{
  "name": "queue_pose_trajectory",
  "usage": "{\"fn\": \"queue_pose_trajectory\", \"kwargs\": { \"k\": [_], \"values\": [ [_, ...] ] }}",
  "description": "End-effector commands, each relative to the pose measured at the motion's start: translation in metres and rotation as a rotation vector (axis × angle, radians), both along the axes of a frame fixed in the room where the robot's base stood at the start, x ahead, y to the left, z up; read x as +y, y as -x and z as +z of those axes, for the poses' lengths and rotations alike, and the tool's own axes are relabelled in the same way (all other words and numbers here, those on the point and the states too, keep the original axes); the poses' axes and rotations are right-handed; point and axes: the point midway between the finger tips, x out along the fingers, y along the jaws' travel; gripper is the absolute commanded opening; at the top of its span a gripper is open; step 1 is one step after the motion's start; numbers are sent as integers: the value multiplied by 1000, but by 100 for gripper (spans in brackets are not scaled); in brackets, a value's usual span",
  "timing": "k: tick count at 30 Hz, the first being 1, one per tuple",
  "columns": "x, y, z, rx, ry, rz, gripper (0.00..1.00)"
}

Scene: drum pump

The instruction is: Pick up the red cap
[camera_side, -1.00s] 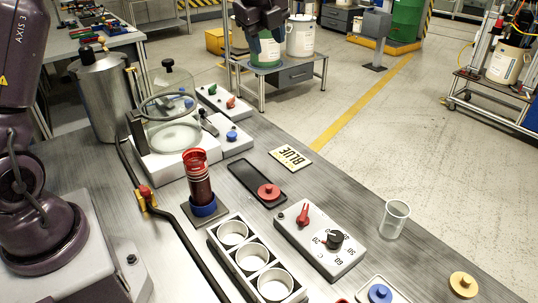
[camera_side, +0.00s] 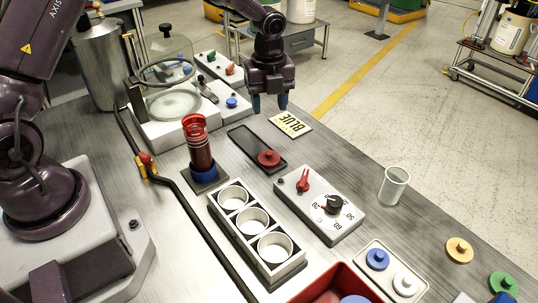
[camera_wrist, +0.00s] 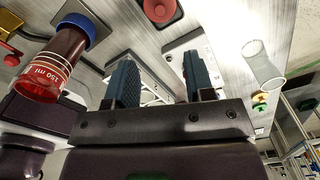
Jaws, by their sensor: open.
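The red cap (camera_side: 268,158), a round disc with a knob, lies on the near end of a dark narrow tray (camera_side: 243,139). It also shows at the top edge of the wrist view (camera_wrist: 161,9), partly cut off. My gripper (camera_side: 269,103) is open and empty, with blue fingers pointing down. In the side view it is above and behind the cap, near the far end of the dark tray and apart from it. In the wrist view the two fingers (camera_wrist: 158,65) are spread with nothing between them.
A red-filled cylinder on a blue base (camera_side: 202,155) stands left of the tray. A dial box (camera_side: 320,205), three-cup rack (camera_side: 254,222), clear cup (camera_side: 393,186) and glass bell jar (camera_side: 170,75) are nearby.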

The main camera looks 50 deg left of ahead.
Motion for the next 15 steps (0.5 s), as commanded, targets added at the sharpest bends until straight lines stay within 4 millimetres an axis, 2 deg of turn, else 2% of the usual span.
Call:
{"fn": "queue_pose_trajectory", "kwargs": {
  "k": [12,15],
  "values": [
    [0,0,-72,2,0,0,49],
    [0,0,-83,0,0,0,49]
  ]
}}
